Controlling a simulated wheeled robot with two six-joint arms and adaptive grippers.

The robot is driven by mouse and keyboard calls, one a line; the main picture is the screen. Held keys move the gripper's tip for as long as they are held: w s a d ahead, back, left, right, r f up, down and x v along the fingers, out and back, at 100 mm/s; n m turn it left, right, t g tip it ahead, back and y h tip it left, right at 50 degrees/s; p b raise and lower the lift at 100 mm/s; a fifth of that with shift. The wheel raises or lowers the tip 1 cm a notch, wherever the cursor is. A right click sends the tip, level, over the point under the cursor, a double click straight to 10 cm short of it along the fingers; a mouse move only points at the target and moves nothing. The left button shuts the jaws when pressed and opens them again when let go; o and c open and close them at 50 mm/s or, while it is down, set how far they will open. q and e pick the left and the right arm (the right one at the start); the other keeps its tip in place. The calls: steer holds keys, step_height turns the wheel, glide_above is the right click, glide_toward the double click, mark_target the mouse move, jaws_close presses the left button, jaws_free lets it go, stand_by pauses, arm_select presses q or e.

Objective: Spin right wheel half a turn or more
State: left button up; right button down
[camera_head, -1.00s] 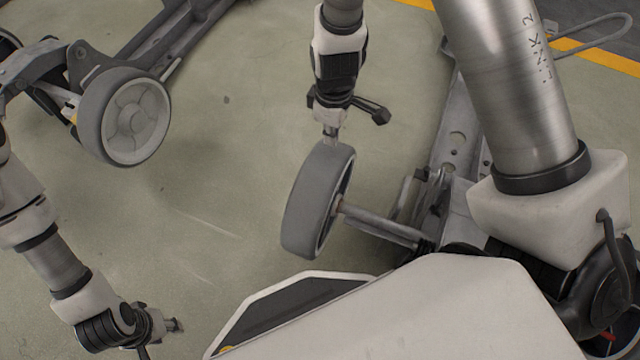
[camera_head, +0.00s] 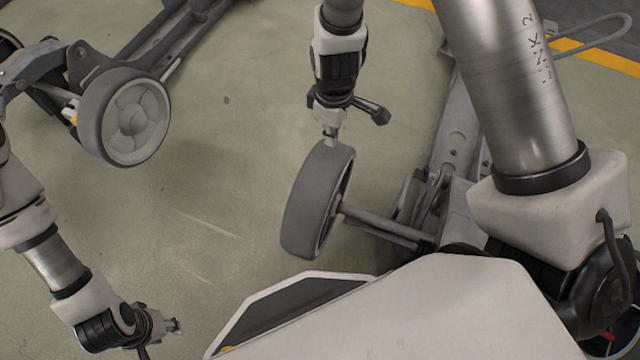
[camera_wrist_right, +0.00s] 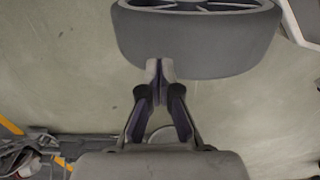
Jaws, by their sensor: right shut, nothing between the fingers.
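The right wheel (camera_head: 312,205) is a grey tyre standing upright on an axle at the end of a chassis. My right gripper (camera_head: 331,139) is shut and empty, its fingertips pointing down at the top of the tyre. In the right wrist view the tyre (camera_wrist_right: 197,42) fills the top, with spokes showing, and the shut fingertips (camera_wrist_right: 160,68) are at the tread edge. They look touching or very close; I cannot tell which. My left gripper (camera_head: 172,325) is low at the left, well away from the wheel, its fingers too small to read.
Another grey wheel (camera_head: 130,117) on a second chassis stands at the upper left. The axle (camera_head: 385,227) runs right from the near wheel to a metal chassis rail (camera_head: 452,130). Open green floor (camera_head: 225,190) lies between the two wheels.

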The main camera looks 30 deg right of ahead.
mark_target(331, 151)
steer(key=shift+f+b, duration=1.35)
steer(key=shift+f, duration=0.4)
step_height(331, 151, up, 4)
steer(key=p, duration=0.4)
steer(key=shift+r, duration=0.2)
steer(key=shift+f, duration=0.25)
steer(key=p, duration=0.2)
steer(key=w+d+r+p, duration=0.1)
steer(key=p, duration=0.2)
steer(key=shift+w+d+r, duration=0.1)
steer(key=shift+r, duration=0.2)
steer(key=w+d+f+p, duration=0.1)
steer(key=w+d+p, duration=0.1)
steer(key=w+d, duration=0.9)
steer(key=shift+w+d+f+p, duration=0.25)
steer(key=shift+d+f+p, duration=0.1)
steer(key=shift+d, duration=0.65)
